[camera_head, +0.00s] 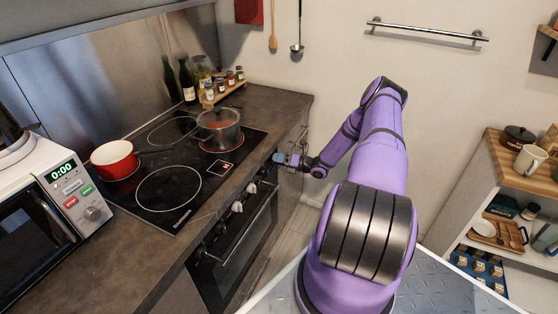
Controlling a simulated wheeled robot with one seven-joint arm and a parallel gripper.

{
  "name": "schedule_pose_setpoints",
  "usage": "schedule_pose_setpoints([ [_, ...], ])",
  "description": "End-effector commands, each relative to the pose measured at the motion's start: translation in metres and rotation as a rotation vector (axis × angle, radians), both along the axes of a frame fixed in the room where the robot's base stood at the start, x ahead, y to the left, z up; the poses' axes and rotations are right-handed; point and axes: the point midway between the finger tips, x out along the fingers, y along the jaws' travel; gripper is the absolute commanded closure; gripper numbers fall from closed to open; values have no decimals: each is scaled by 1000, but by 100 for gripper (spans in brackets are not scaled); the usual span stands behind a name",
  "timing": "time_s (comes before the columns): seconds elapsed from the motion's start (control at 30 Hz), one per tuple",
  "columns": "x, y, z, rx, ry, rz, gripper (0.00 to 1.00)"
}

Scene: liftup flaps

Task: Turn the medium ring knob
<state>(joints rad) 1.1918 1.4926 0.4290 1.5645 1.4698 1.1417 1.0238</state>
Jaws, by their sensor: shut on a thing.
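The stove's black glass cooktop (170,190) is set in the dark counter, with its control knobs along the front panel below. Pale knobs (237,206) show on the panel left of my gripper. My gripper (279,158) is at the far right end of this row, reaching in from the right. It is shut on a stove knob there, which is mostly hidden by the fingers. I cannot read which ring that knob belongs to. A steel pot (219,130) stands on the far right ring, which glows red at its edge.
A red pan (114,160) stands on the left ring. The oven door (235,250) is below the knobs. A microwave (50,215) stands at the left. Bottles and spice jars (215,88) stand at the back. A wooden shelf unit (505,165) is at the right.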

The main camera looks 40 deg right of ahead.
Motion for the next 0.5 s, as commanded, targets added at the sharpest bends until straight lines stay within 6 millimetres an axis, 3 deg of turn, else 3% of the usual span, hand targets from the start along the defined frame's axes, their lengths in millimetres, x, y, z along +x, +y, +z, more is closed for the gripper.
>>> schedule_pose_setpoints([
  [0.5,-1,-1,-1,90,35,-3,84],
])
